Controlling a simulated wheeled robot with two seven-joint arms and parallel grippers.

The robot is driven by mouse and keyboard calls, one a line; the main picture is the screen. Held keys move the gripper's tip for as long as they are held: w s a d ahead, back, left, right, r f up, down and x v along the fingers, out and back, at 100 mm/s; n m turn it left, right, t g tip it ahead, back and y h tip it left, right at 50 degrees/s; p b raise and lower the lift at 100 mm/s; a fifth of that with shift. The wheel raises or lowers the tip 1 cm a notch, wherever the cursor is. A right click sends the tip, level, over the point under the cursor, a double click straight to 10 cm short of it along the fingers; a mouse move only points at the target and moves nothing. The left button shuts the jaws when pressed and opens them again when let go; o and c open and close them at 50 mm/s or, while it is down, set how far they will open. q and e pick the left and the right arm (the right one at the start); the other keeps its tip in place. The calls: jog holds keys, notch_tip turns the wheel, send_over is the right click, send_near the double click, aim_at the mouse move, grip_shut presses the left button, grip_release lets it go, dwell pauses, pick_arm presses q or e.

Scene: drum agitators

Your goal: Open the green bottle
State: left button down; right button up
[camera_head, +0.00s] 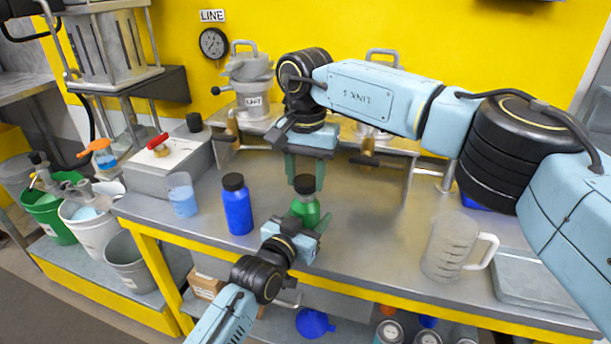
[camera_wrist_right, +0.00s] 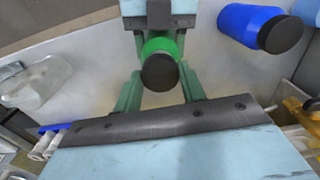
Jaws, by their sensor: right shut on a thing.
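The green bottle (camera_head: 305,211) stands upright near the front of the metal bench, its black cap (camera_head: 305,187) on top. My right gripper (camera_head: 305,178) comes down from above and is shut on the cap. In the right wrist view the cap (camera_wrist_right: 160,73) sits between the right fingers, with the green body (camera_wrist_right: 158,46) behind it. My left gripper (camera_head: 308,222) reaches in from the front, low on the bottle, with its fingers on both sides of the body. The left fingers hide part of the bottle.
A blue bottle (camera_head: 237,205) with a black cap and a clear beaker (camera_head: 181,195) stand to the left. A clear jug (camera_head: 452,247) and a flat tray (camera_head: 537,277) are on the right. A metal shelf with pots is behind my right gripper.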

aim_at(306, 180)
jog(key=shift+r, duration=2.05)
pick_arm(q)
jog(key=shift+c, duration=2.3)
grip_release()
